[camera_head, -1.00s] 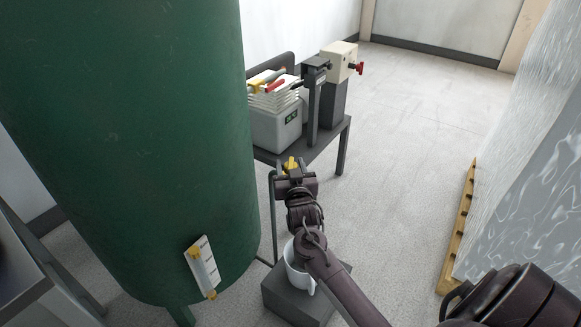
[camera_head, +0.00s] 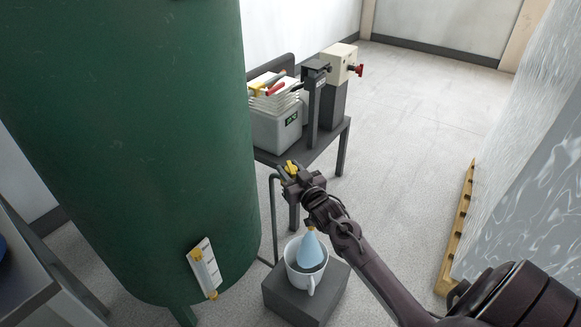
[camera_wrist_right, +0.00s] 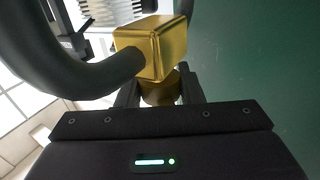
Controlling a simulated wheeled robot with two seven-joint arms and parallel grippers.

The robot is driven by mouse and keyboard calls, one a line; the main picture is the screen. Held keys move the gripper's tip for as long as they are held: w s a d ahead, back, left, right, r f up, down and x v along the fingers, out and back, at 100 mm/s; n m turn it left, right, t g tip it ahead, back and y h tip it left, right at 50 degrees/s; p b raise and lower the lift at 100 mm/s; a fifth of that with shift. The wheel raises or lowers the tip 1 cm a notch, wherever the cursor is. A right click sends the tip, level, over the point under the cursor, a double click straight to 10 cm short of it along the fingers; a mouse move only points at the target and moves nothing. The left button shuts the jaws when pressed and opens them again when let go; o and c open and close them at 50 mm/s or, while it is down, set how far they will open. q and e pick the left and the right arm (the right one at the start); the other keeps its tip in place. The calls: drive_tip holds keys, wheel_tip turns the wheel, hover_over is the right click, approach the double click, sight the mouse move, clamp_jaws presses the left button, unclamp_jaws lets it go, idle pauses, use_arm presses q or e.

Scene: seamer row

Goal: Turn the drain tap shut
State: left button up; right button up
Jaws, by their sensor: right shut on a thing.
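The drain tap (camera_head: 291,166) shows as a small yellow piece at the end of a dark pipe beside the green tank. My right gripper (camera_head: 288,175) is at it, with the wrist swung out to the right. In the right wrist view the brass block of the tap (camera_wrist_right: 155,45) stands close, and my right gripper (camera_wrist_right: 160,92) is shut on the round brass part below it. A white jug (camera_head: 293,275) stands below on a grey block. A pale blue cone, apparently flowing water (camera_head: 308,250), spreads into the jug from a small yellow outlet (camera_head: 310,229). My left gripper is out of view.
The big green tank (camera_head: 130,130) fills the left, with a yellow-ended gauge (camera_head: 204,270) on it. A dark table (camera_head: 318,150) behind holds a white tub (camera_head: 275,128) and a machine (camera_head: 338,75). A wrapped pallet load (camera_head: 530,190) stands right. Floor between is clear.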

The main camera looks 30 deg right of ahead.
drive_tip(key=n+y, duration=0.2)
drive_tip(key=shift+y, duration=0.4)
drive_tip(key=shift+n+y, duration=0.5)
drive_tip(key=shift+y, duration=0.3)
drive_tip(key=n+y+b, duration=0.1)
drive_tip(key=y, duration=0.1)
drive_tip(key=n+g+y+b, duration=0.1)
drive_tip(key=n+y, duration=0.1)
drive_tip(key=shift+f+g+y+b, duration=0.2)
drive_tip(key=shift+g+y+b, duration=0.1)
drive_tip(key=shift+b, duration=0.05)
drive_tip(key=shift+y+b, duration=0.35)
drive_tip(key=shift+y, duration=0.05)
drive_tip(key=shift+a+r+n+g+y+b, duration=0.1)
drive_tip(key=shift+n+g+y+b, duration=0.6)
drive_tip(key=shift+n+y+b, duration=0.1)
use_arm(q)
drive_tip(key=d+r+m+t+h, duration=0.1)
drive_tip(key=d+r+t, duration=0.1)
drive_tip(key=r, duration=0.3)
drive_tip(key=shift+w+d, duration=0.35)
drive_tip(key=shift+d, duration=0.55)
use_arm(e)
drive_tip(key=shift+r+n+y, duration=0.1)
drive_tip(key=shift+n+y, duration=0.2)
drive_tip(key=shift+y, duration=0.1)
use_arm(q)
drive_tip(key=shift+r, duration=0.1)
